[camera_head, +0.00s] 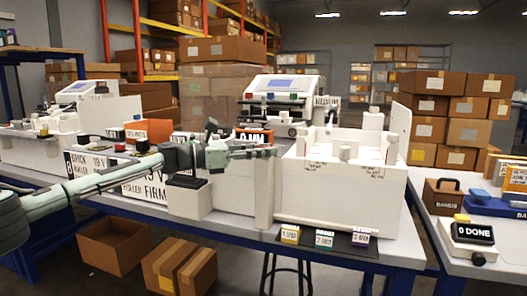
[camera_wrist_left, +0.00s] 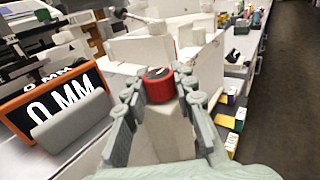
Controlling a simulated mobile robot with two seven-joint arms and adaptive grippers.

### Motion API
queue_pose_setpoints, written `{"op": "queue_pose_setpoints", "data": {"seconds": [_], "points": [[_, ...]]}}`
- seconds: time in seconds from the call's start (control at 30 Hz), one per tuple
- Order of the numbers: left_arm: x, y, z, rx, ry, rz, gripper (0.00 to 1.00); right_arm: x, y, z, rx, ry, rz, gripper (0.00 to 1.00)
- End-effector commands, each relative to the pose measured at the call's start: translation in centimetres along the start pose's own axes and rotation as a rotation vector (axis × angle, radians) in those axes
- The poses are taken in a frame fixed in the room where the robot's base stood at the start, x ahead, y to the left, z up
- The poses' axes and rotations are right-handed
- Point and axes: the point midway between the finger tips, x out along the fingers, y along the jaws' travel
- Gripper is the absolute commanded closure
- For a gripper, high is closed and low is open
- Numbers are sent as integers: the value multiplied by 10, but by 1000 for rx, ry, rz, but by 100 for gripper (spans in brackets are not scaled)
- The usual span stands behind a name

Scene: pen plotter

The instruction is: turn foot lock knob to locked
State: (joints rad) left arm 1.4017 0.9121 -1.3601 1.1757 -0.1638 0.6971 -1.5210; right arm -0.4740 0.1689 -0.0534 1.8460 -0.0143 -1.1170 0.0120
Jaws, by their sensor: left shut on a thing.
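My left gripper (camera_head: 262,152) reaches in from the left, level with the top of the white pillar at the near corner of the plotter (camera_head: 335,200). In the left wrist view the red round knob (camera_wrist_left: 159,86), with a dark top and a pale mark, sits on a white post (camera_wrist_left: 168,132) between the fingers of my left gripper (camera_wrist_left: 160,92). The fingers are shut on the knob from both sides. In the head view the gripper hides the knob. I cannot read its lock setting. My right gripper is in neither view.
An orange-framed "0 MM" display (camera_wrist_left: 62,108) stands close beside the gripper. Colored label cards (camera_head: 325,239) lie on a dark mat at the table's front. A black-topped white block (camera_head: 187,190) stands under my left arm. Cardboard boxes (camera_head: 181,268) sit on the floor.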

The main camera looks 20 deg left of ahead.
Motion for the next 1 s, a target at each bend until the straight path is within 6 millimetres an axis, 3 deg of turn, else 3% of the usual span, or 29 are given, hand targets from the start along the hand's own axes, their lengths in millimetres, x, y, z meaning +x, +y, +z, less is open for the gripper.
{"op": "queue_pose_setpoints", "data": {"seconds": [0.03, 0.07, 0.23, 0.63, 1.0], "points": [[-1, 2, 3, 0, -5, 6, 100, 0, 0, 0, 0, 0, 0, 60], [-1, 2, 3, 0, -5, 6, 73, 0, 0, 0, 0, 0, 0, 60], [0, 1, 3, 0, -4, 5, 52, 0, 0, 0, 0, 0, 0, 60], [-8, 1, 1, 0, -3, 2, 52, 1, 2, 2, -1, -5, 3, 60], [-82, 2, 0, -1, -1, 7, 52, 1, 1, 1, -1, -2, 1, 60]]}}
